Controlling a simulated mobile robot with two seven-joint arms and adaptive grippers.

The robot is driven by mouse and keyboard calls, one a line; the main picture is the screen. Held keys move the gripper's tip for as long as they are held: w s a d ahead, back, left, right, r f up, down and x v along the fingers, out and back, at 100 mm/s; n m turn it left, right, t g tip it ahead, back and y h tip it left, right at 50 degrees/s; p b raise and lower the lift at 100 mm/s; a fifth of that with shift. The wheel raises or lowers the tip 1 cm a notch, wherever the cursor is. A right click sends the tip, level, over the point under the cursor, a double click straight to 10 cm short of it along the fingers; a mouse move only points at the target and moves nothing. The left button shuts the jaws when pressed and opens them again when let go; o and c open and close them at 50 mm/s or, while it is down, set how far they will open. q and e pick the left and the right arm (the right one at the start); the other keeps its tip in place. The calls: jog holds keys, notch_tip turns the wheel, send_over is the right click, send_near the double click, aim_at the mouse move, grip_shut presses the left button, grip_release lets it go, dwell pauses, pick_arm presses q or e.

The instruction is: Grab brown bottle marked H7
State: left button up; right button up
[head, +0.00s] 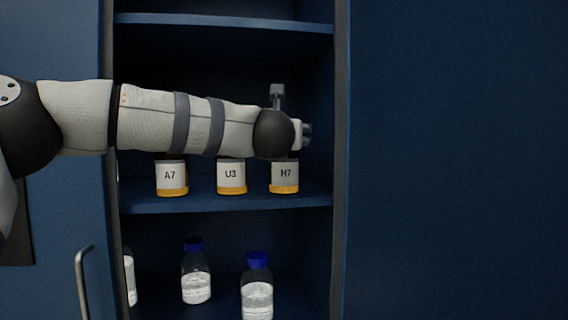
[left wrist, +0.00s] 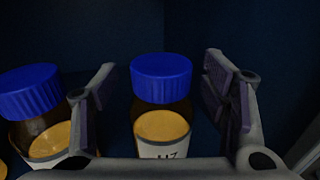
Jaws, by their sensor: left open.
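The brown bottle marked H7 (head: 285,175) stands upright on the middle cabinet shelf, rightmost of the labelled bottles. Its upper part is hidden behind my left arm in the head view. In the left wrist view its blue cap, brown shoulder and partly cut-off label (left wrist: 161,80) show between the two fingers. My left gripper (head: 305,133) is at the shelf above the H7 label, its fingers mostly hidden behind the wrist. In the left wrist view the gripper (left wrist: 160,68) is open, one finger on each side of the bottle, with gaps showing. My right gripper is not in view.
Bottles U3 (head: 231,176) and A7 (head: 171,177) stand left of H7 on the same shelf (head: 210,206). In the left wrist view a neighbouring blue-capped bottle (left wrist: 30,92) is close outside the left finger. The cabinet's right wall is close to H7. Clear bottles (head: 196,275) stand below.

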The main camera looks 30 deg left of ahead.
pick_arm(q)
jog(key=shift+x, duration=0.85)
grip_shut()
